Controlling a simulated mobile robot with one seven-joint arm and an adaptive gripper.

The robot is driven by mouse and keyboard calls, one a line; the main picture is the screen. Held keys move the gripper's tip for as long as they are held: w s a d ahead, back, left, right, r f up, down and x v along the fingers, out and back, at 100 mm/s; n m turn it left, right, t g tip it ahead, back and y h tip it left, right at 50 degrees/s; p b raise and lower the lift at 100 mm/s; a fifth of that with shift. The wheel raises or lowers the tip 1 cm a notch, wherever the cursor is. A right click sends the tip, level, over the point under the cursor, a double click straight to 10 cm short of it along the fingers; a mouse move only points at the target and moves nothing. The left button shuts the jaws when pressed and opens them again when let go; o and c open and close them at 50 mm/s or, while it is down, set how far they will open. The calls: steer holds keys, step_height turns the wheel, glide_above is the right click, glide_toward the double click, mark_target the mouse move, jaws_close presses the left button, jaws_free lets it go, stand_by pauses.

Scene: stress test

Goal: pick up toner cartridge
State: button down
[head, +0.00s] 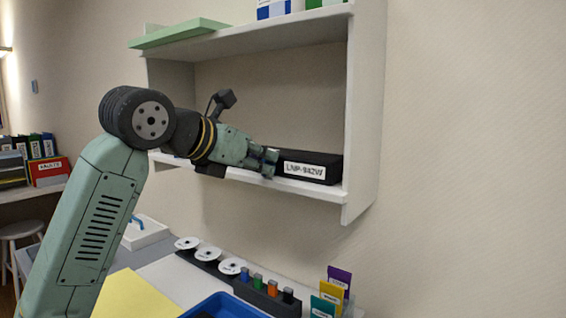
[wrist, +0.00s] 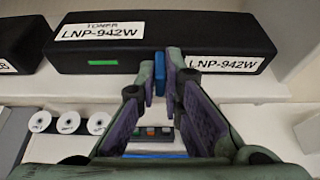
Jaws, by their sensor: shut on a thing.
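The toner cartridge (head: 308,160) is a long black box labelled LNP-942W. It lies on the lower shelf at the right end, beside the side panel. In the wrist view the toner cartridge (wrist: 225,38) spans the top, with a green mark and white labels on its front. My gripper (head: 270,162) is at the cartridge's front left in the head view. In the wrist view my gripper (wrist: 160,78) has its fingertips close together on a narrow blue part at the cartridge's front. The cartridge's left portion is hidden behind my gripper in the head view.
A second black box (wrist: 22,36) lies just left of the cartridge. The shelf's side panel (head: 365,110) bounds the right, and the upper shelf (head: 250,38) is overhead. Below are white spools (head: 208,254), a blue tray (head: 222,304) and colored cards (head: 335,290) on the desk.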

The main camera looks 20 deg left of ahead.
steer(key=shift+r, duration=0.2)
step_height(320, 180, up, 7)
steer(key=b, duration=0.1)
steer(key=s+a+b, duration=0.1)
steer(key=s+a, duration=0.2)
steer(key=s, duration=0.6)
steer(key=s+a+b, duration=0.1)
steer(key=s+a, duration=0.2)
steer(key=s, duration=0.6)
steer(key=shift+s+a+f+b, duration=0.15)
steer(key=shift+s+a+b, duration=0.2)
steer(key=shift+s+a, duration=0.05)
